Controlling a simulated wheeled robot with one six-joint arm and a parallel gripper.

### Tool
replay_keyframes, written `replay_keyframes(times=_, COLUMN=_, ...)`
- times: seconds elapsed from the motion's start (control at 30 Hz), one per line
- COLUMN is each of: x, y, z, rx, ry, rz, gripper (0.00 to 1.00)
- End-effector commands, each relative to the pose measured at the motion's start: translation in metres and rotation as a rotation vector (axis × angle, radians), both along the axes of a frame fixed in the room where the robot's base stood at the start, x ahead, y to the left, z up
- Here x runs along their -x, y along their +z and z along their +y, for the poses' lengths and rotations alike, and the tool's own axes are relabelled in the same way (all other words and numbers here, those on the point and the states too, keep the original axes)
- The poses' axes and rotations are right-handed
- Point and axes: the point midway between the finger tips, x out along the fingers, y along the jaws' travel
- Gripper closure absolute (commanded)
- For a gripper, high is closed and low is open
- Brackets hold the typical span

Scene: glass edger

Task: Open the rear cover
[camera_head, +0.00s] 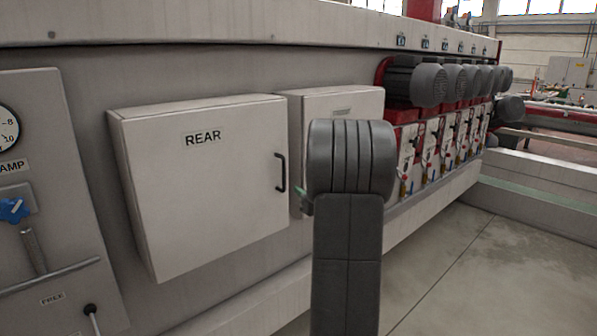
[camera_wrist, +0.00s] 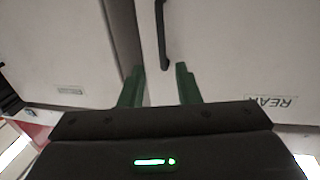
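The rear cover (camera_head: 205,200) is a pale box door marked "REAR" and sits closed on the machine's side. Its black vertical handle (camera_head: 281,172) is near the right edge. In the wrist view the cover (camera_wrist: 240,60) appears upside down, and its handle (camera_wrist: 162,35) hangs down from the top. My gripper (camera_wrist: 158,78) is open, with its two green fingers apart and the handle's end showing between their tips. I cannot tell the depth between them. In the head view my arm hides most of the gripper; only a small green part shows.
A second pale cover (camera_head: 345,101) stands just right of the rear cover, partly behind my arm. Several grey motors (camera_head: 430,86) line the machine further right. A gauge panel (camera_head: 50,200) with a lever is at left. Grey floor (camera_head: 480,260) is clear at right.

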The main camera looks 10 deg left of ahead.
Motion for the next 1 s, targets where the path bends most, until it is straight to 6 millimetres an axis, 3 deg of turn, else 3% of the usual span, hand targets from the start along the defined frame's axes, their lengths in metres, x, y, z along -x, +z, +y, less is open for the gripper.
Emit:
replay_keyframes(times=0.17, x=-0.015, y=0.002, z=0.013, rx=-0.003, ry=0.003, rz=-0.002, gripper=0.7)
replay_keyframes(times=0.6, x=-0.082, y=0.002, z=0.071, rx=0.0, ry=0.002, rz=-0.001, gripper=0.7)
replay_keyframes(times=1.0, x=-0.103, y=0.0, z=0.089, rx=-0.001, ry=0.0, rz=-0.001, gripper=0.7)
